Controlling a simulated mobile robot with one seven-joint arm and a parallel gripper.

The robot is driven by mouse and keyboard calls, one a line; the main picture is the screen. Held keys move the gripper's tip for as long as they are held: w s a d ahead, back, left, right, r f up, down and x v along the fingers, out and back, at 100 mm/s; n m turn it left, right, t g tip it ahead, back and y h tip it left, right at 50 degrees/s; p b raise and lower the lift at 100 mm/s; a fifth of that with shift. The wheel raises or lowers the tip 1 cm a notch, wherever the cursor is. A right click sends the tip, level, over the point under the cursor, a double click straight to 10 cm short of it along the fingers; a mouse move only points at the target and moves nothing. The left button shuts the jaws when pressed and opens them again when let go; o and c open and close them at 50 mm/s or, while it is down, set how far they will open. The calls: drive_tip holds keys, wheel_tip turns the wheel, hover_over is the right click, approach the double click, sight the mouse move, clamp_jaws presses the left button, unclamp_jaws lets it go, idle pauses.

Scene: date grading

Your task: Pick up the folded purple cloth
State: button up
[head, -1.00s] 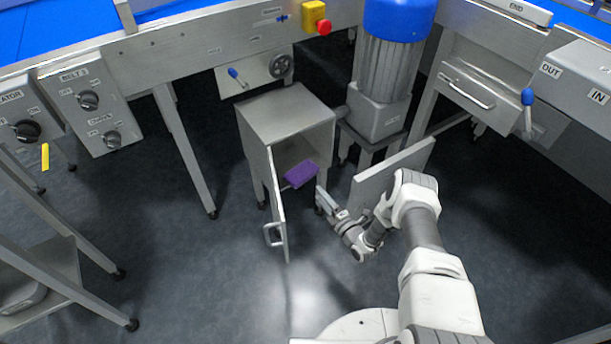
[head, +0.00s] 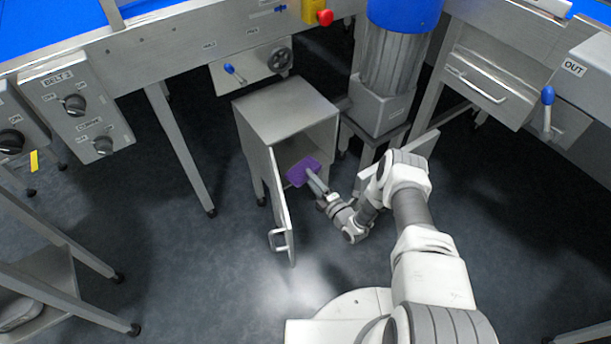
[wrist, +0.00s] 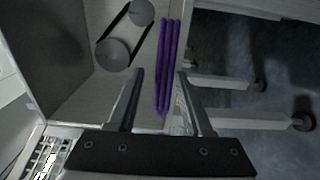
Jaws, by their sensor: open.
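The folded purple cloth (head: 298,174) lies inside the open metal cabinet (head: 285,108), near its front opening. In the wrist view the cloth (wrist: 168,60) shows as several parallel purple folds, edge-on. My gripper (head: 312,179) is at the cabinet opening, just beside the cloth and partly in front of it in the head view. In the wrist view my gripper (wrist: 161,74) is open, and the near end of the cloth appears between its two fingers. I cannot tell whether either finger touches it.
The cabinet door (head: 281,205) with its handle stands open left of my gripper. Another grey panel (head: 420,147) stands to the right, behind my arm. Two round pulleys with a belt (wrist: 113,53) show inside the cabinet. A blue-topped motor (head: 388,65) stands behind. The floor in front is clear.

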drive_tip(key=shift+w+a, duration=0.15)
drive_tip(key=shift+w, duration=0.1)
clamp_jaws()
idle(0.4)
wheel_tip(320, 180, up, 2)
drive_tip(key=shift+r+p, duration=0.25)
drive_tip(key=shift+p, duration=0.75)
